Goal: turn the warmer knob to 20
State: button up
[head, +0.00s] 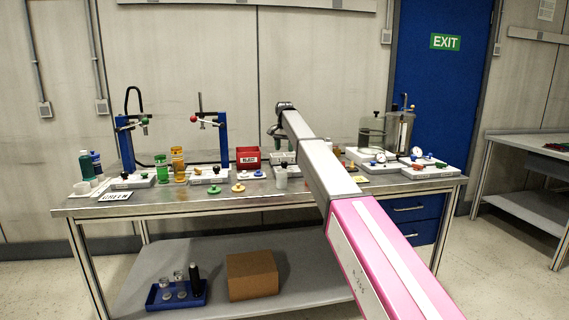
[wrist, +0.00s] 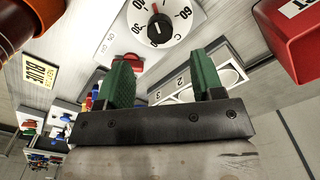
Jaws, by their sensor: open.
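The warmer knob (wrist: 159,29) is black with a red pointer mark and sits on a white round dial in the wrist view. The dial carries printed numbers, with 30 and 60 readable, and a letter C. The red mark is near the top of the picture; I cannot tell its exact reading. My gripper (wrist: 160,78) has two green fingers, spread apart with nothing between them. The knob appears beyond the fingertips, between them in the picture, and apart from them. In the head view my own arm hides much of the area around the gripper.
A red box (wrist: 297,40) is at the upper right of the wrist view, and an orange-brown container (wrist: 22,28) at the upper left. A numbered white panel (wrist: 190,90) lies behind the fingers. In the head view the bench (head: 300,194) carries stands, jars and several small devices.

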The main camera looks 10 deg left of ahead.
aim_at(284, 165)
notch_tip(284, 165, down, 8)
jog(key=shift+r, duration=0.2)
jog(key=c, duration=0.9)
